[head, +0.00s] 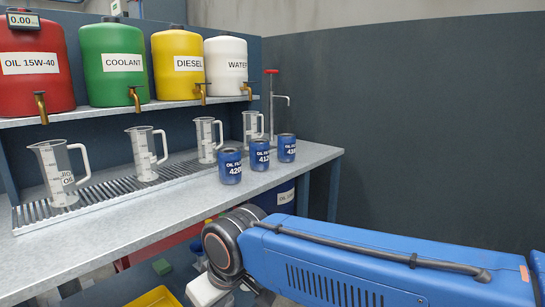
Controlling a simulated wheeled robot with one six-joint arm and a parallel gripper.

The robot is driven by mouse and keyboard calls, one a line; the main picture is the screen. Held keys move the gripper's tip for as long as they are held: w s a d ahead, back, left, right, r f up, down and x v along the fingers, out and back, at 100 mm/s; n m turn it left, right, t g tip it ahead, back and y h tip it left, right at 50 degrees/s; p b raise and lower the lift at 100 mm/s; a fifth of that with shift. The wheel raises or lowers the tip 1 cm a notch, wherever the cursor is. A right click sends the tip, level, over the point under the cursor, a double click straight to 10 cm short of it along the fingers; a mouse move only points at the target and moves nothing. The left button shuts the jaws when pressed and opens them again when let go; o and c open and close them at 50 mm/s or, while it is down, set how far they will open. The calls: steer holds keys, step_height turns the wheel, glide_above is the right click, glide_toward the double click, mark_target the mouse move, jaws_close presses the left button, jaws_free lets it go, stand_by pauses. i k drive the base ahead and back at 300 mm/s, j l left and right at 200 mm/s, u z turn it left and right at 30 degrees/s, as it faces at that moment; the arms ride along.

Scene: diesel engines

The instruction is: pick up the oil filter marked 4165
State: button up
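Three blue oil filters stand upright near the right end of the grey bench. The left filter (230,167) has a label that seems to begin 420. The middle filter (260,155) has one that seems to begin 41. The right filter (286,148) has one that seems to begin 43. The labels curve out of sight, so I cannot read any full number; only the middle one seems to fit 4165. My blue arm reaches in from the lower right, below and in front of the bench. My gripper's fingers are not visible.
Clear measuring jugs (62,172) stand along the ribbed drip tray (105,190) behind. Red, green, yellow and white drums with brass taps (112,65) sit on a shelf above. A hand pump (271,100) stands behind the filters. A yellow tray (155,297) is below the bench.

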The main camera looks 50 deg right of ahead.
mark_target(286, 141)
steer(key=l+u, duration=0.1)
steer(key=l, duration=1.45)
steer(key=l+u, duration=0.15)
steer(key=l, duration=0.6)
steer(key=k+l+u, duration=0.1)
steer(key=l, duration=0.7)
steer(key=k+l+u, duration=0.1)
steer(key=l, duration=0.65)
